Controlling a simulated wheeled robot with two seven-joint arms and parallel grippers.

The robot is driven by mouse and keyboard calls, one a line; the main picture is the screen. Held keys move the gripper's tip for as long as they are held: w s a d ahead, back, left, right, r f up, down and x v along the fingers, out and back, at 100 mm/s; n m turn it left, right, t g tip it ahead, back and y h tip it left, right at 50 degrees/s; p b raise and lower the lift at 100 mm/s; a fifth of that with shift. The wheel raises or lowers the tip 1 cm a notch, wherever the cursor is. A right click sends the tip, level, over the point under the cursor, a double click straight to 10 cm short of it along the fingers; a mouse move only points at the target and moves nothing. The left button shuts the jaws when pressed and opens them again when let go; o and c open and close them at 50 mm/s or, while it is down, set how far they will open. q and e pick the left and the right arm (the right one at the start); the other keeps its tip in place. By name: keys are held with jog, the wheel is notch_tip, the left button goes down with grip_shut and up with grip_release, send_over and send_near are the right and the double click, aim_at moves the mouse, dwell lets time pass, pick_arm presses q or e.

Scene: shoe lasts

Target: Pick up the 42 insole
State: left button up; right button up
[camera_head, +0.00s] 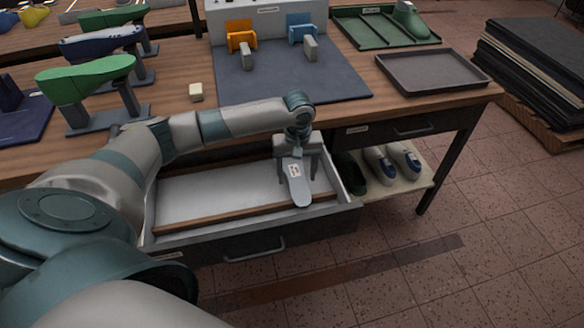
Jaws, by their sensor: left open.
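A light grey insole (300,191) with a small white label lies in the open drawer (196,193), toward its right end. The label's print is too small to read. My left gripper (298,171) points down at the insole's far part, with one finger on each side of it. The fingers are open, and I cannot tell whether they touch the insole. The gripper hides the insole's far end. My right gripper is not in view.
The wooden workbench (180,98) stands above the drawer, with green (84,80) and blue shoe lasts at left. An empty dark tray (433,73) is at right. Shoes (404,160) stand on a shelf right of the drawer. The drawer's left part is clear.

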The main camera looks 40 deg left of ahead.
pick_arm(q)
jog(key=shift+f+p, duration=0.15)
jog(key=shift+p, duration=0.2)
dwell(0.4)
jog(key=shift+c, duration=0.4)
jog(key=c, duration=1.1)
